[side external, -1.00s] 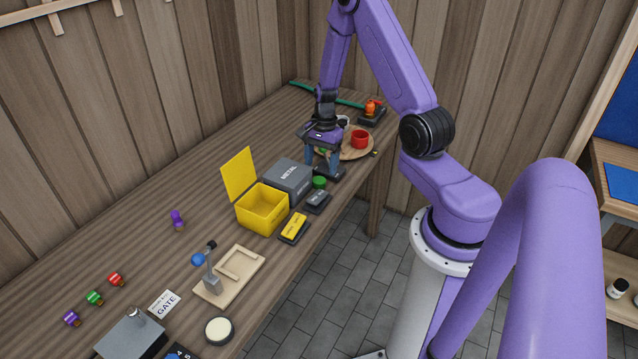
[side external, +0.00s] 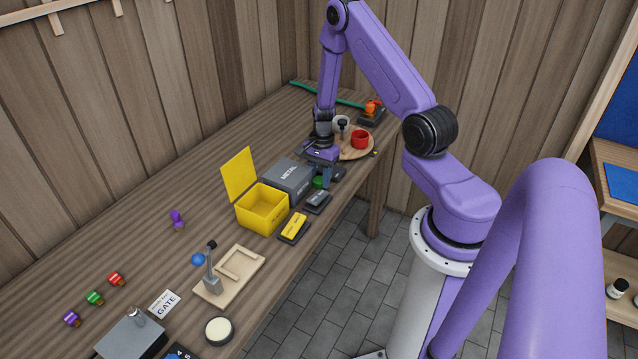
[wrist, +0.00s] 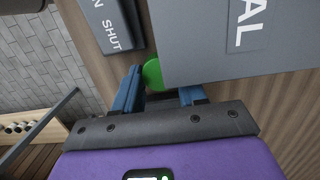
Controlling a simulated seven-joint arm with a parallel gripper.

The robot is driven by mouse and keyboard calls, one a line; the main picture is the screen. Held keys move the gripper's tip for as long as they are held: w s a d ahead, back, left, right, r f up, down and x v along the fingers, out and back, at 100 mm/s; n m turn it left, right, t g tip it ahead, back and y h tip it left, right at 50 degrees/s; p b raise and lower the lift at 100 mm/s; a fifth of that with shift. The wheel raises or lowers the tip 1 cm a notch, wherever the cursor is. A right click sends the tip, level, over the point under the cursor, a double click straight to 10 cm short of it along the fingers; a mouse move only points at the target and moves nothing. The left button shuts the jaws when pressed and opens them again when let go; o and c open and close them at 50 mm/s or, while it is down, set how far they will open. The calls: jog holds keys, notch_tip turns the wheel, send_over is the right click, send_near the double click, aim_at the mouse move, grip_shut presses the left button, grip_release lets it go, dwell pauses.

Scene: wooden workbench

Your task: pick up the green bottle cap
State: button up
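The green bottle cap (side external: 318,182) sits on the bench at the front edge of the grey METAL box. In the wrist view the cap (wrist: 153,74) shows near the ends of my two blue fingers, closer to the left one, and the grey box hides part of it. My gripper (wrist: 160,86) is open, with a gap between its fingers. In the side view my gripper (side external: 325,178) points down beside the cap, and one finger looks very close to it. I cannot tell whether either finger touches the cap.
The grey METAL box (side external: 289,178) stands tight beside the cap and my right finger. A dark labelled block (side external: 317,202) lies in front. A yellow open box (side external: 262,210) and a yellow block (side external: 294,228) are nearer.

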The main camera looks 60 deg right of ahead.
jog(key=shift+c, duration=0.6)
jog(key=shift+r, duration=0.1)
